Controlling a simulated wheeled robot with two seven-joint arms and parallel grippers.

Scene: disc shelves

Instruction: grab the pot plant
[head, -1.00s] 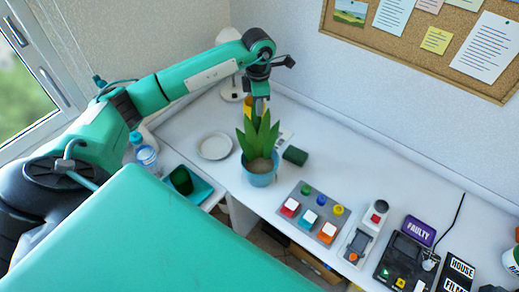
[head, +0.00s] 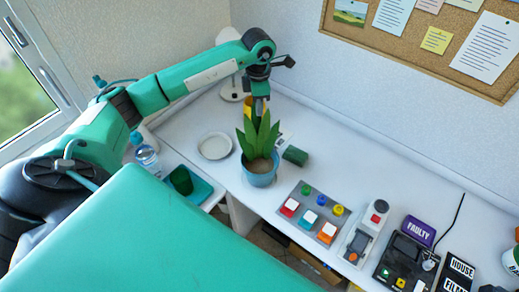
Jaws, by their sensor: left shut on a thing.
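The pot plant (head: 259,170) is a blue pot with brown soil and tall pointed green leaves. It stands upright near the desk's front left edge in the head view. My left gripper (head: 259,108) comes down from above and behind the plant and is shut on it. The leaves hide the fingertips, so the exact place of the grip is not visible. A yellow patch shows beside the fingers. I cannot tell whether the pot is clear of the desk. My right gripper is out of view.
A white plate (head: 214,146) lies left of the plant, and a dark green block (head: 295,156) lies close on its right. A grey panel with coloured buttons (head: 311,215) is at front right. A bottle (head: 145,153) stands left. The desk behind is mostly clear.

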